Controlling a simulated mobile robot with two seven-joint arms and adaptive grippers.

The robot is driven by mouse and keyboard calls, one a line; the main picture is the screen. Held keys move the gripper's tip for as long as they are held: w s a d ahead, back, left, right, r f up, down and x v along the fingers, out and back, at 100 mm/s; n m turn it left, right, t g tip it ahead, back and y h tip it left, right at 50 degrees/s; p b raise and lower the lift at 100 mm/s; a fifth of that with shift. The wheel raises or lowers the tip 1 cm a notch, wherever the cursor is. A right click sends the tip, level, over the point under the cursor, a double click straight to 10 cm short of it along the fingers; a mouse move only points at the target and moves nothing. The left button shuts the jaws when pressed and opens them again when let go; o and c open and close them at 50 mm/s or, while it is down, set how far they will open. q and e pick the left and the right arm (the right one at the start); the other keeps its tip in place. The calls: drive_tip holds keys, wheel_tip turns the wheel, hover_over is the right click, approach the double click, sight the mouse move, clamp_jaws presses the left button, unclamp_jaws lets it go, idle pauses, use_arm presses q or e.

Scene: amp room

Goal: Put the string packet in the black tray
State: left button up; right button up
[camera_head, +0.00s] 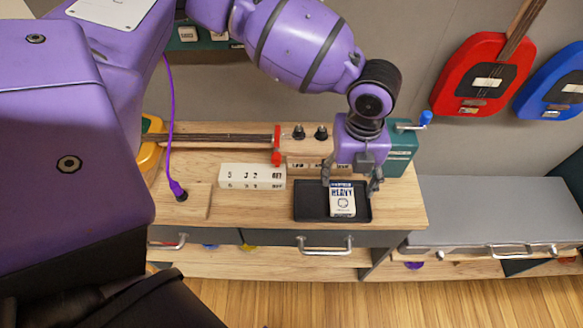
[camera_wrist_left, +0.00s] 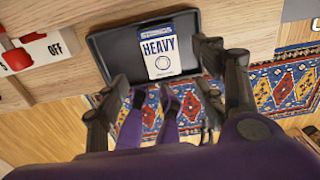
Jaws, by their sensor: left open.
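The string packet (camera_head: 342,201), white and blue with the word HEAVY, lies in the black tray (camera_head: 307,203) on the wooden bench. It also shows in the left wrist view (camera_wrist_left: 164,50), resting inside the tray (camera_wrist_left: 110,50) near its middle. My left gripper (camera_head: 349,186) is open just above the packet, with one finger on each side of it. In the left wrist view its fingers (camera_wrist_left: 170,75) are spread apart and empty, and no contact with the packet is visible. My right gripper is not in view.
A cream block with numbers and a red switch (camera_head: 252,177) stands left of the tray. A teal box with a blue crank (camera_head: 399,152) stands behind right. Red (camera_head: 488,75) and blue (camera_head: 555,85) guitars hang on the wall. A grey-topped cabinet (camera_head: 500,212) adjoins on the right.

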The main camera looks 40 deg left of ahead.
use_arm(q)
drive_tip(key=shift+r, duration=1.9)
